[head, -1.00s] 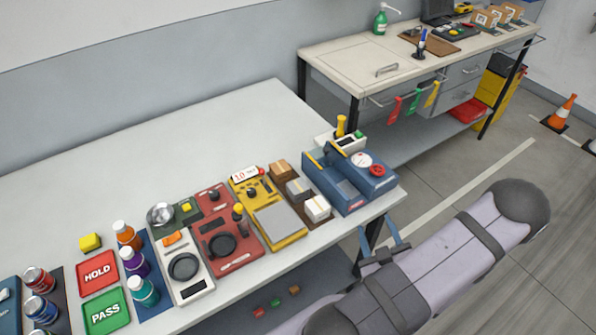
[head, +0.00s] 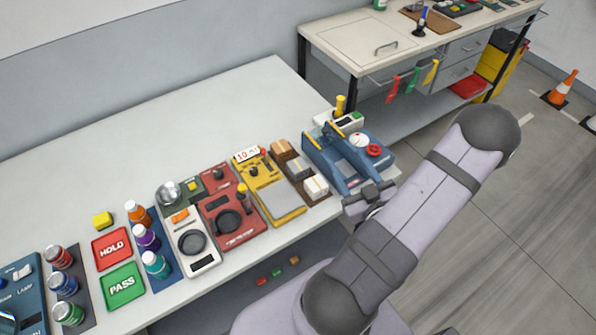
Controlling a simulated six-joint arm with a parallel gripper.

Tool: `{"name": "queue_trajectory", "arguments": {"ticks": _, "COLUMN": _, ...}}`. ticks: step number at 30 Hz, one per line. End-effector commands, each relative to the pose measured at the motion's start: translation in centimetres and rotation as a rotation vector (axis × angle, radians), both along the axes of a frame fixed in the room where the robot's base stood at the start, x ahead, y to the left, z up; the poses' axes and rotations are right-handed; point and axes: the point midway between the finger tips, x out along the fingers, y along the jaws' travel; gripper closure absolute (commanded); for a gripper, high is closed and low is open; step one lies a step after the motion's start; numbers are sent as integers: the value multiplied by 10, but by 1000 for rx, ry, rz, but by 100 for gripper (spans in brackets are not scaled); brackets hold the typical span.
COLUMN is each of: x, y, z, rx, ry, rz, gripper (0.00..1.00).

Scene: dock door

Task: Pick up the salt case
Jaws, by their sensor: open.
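No label that names the salt case is legible. Three small boxes stand in a row on a dark brown mat: a brown box (head: 281,149) at the back, a grey box (head: 298,166) in the middle and a white box (head: 316,186) in front. I cannot tell whether one of these is the salt case. My gripper (head: 368,198) is open, at the right front edge of the white table, right of the white box and in front of the blue machine. Its fingers are small and partly hard to make out. I see nothing held.
The blue machine (head: 345,160) with a red knob stands right of the boxes. A yellow scale (head: 270,188) and a red device (head: 230,212) stand left. The table's back is clear.

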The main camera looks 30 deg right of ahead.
Motion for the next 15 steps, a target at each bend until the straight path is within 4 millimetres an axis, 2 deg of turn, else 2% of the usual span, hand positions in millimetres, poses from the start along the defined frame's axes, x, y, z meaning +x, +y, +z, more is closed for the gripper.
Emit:
{"name": "queue_trajectory", "arguments": {"ticks": 1, "x": 12, "y": 10, "z": -18, "rx": 30, "ry": 35, "rz": 39, "gripper": 48}}
{"name": "queue_trajectory", "arguments": {"ticks": 6, "x": 42, "y": 39, "z": -63, "rx": 152, "ry": 166, "rz": 117, "gripper": 48}}
{"name": "queue_trajectory", "arguments": {"ticks": 10, "x": 53, "y": 53, "z": -82, "rx": 211, "ry": 231, "rz": 141, "gripper": 48}}
{"name": "queue_trajectory", "arguments": {"ticks": 15, "x": 58, "y": 60, "z": -90, "rx": 242, "ry": 268, "rz": 150, "gripper": 48}}
